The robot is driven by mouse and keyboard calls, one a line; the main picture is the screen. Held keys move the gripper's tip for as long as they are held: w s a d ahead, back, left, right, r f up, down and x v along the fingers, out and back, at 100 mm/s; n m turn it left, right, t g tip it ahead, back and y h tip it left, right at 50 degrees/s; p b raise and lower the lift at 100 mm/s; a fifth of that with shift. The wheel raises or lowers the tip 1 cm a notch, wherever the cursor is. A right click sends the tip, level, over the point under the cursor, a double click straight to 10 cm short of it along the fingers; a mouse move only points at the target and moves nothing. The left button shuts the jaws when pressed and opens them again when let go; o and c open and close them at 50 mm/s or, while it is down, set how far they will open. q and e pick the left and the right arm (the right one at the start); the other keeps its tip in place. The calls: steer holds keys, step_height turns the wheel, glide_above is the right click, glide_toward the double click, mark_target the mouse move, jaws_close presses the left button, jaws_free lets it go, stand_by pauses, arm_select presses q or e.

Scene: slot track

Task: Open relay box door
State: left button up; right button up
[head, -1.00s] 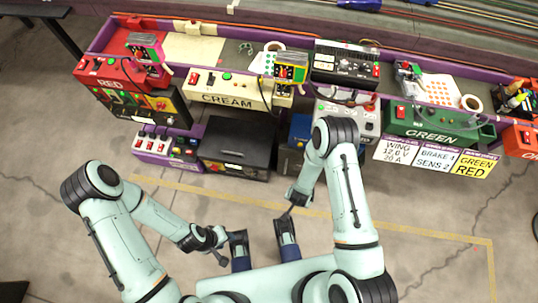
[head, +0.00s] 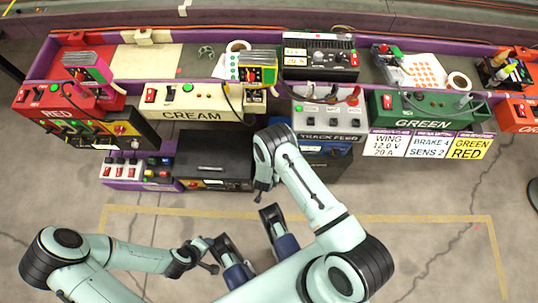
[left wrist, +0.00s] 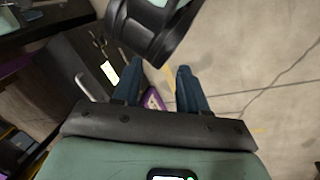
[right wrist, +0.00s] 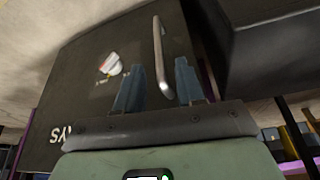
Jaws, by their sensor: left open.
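A dark relay box door (right wrist: 90,85) fills much of the right wrist view, where the letters "YS" appear upside down. It looks shut. A silver bar handle (right wrist: 160,55) stands out from it. My right gripper (right wrist: 158,80) is open, and the handle's near end shows between its fingers; I cannot tell whether they touch it. In the head view my right arm hides that gripper and much of the box. My left gripper (left wrist: 153,75) is open and empty above the floor. A dark panel with a silver handle (left wrist: 88,88) shows left of it.
A black box (head: 213,150) sits under the cream station (head: 190,102), beside a purple switch panel (head: 135,172). The track feed unit (head: 330,120) and green station (head: 420,105) line the purple bench. The taped floor (head: 430,250) at right is clear.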

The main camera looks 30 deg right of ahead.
arm_select(q)
steer(key=shift+w+a+f+t+b, duration=0.2)
steer(key=shift+w+a+f, duration=0.1)
steer(key=shift+w, duration=0.15)
steer(key=shift+w+a+f+t+b, duration=0.15)
steer(key=shift+w+f+b, duration=0.15)
steer(key=shift+w, duration=0.2)
steer(key=shift+w+a+f+t+b, duration=0.15)
steer(key=shift+w+a+f, duration=0.1)
steer(key=shift+w+f, duration=0.15)
arm_select(e)
steer(key=shift+x, duration=2.3)
arm_select(q)
steer(key=shift+r, duration=0.1)
arm_select(e)
jaws_close()
